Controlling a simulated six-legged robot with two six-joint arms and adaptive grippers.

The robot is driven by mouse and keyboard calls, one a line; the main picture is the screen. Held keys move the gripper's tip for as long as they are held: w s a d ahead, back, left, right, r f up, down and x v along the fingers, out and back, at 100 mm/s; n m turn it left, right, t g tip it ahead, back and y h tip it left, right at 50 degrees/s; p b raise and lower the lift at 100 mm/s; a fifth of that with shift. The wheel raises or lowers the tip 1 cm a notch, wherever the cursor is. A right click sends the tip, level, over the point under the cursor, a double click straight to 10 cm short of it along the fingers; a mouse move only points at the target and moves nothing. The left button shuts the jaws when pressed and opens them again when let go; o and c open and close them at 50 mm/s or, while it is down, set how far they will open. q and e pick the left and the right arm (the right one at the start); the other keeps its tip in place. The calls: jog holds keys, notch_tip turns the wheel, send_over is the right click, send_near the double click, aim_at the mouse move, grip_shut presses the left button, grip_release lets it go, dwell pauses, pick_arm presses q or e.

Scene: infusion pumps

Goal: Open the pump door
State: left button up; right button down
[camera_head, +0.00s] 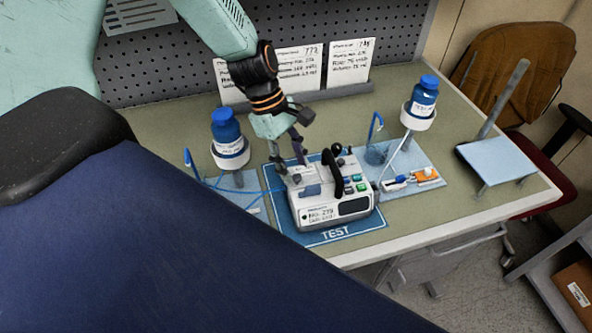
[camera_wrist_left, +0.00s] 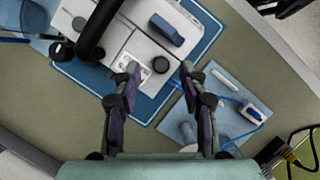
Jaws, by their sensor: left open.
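The white infusion pump (camera_head: 333,201) sits on a blue mat marked TEST (camera_head: 336,233) on the table. It has a black arched handle (camera_head: 332,172), a dark window and coloured buttons; which panel is its door I cannot tell. My left gripper (camera_head: 289,167) is open, above the pump's rear left edge, pointing down. In the left wrist view its fingers (camera_wrist_left: 159,70) straddle the pump's edge, with a dark knob (camera_wrist_left: 160,65) and a light square plate between them. A blue-grey block (camera_wrist_left: 166,29) lies on the pump top. Contact is unclear. My right gripper is out of view.
Blue-capped bottles in white holders stand left (camera_head: 228,138) and right (camera_head: 420,103) of the pump. Blue tubing runs to the pump's left side. An orange-and-white item (camera_head: 425,175) lies on the right pad. A pegboard with paper sheets (camera_head: 350,62) stands behind. The front right tabletop is clear.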

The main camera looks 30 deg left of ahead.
pick_arm(q)
jog(key=shift+s+b+x, duration=0.2)
jog(key=shift+b+x, duration=0.1)
jog(key=shift+x, duration=0.85)
jog(key=shift+w+a+f, duration=0.1)
jog(key=shift+a+f, duration=0.05)
jog(key=shift+a, duration=0.05)
jog(key=shift+w, duration=0.1)
jog(key=shift+d, duration=0.2)
jog(key=shift+c, duration=1.2)
jog(key=shift+a, duration=0.15)
jog(key=c, duration=0.4)
grip_shut()
